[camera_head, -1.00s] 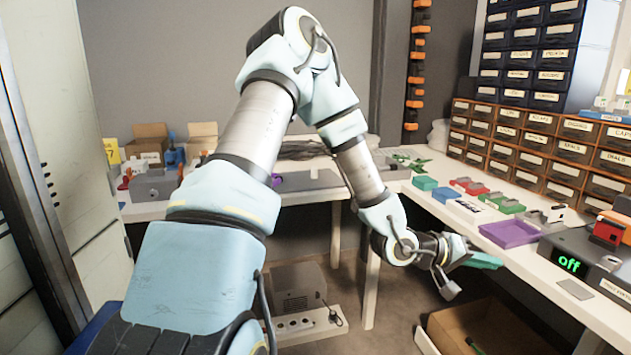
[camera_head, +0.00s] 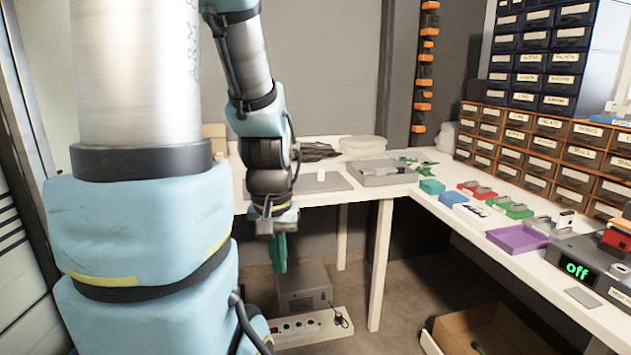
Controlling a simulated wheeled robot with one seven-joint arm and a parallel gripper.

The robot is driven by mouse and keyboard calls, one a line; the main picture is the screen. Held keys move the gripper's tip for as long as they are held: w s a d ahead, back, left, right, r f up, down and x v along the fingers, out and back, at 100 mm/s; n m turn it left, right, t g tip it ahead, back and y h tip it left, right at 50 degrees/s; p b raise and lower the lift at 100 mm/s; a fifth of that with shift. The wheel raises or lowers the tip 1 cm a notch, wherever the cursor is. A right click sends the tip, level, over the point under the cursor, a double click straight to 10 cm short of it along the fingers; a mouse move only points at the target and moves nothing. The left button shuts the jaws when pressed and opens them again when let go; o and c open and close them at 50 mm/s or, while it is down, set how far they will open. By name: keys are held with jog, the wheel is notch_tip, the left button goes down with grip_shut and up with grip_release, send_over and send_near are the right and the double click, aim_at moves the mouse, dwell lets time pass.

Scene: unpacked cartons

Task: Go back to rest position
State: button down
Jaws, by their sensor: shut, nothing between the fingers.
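My gripper (camera_head: 278,258) hangs from my raised, folded arm in the left middle of the head view. My large blue and silver arm links fill the left of the view and hide the left part of the back table.
The white table (camera_head: 480,232) runs along the back and right. Drawer cabinets (camera_head: 540,150) stand behind. An open carton (camera_head: 490,330) and grey box (camera_head: 305,293) are below.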

notch_tip(320, 180, up, 12)
jog(key=p, duration=1.1)
jog(key=shift+r, duration=0.15)
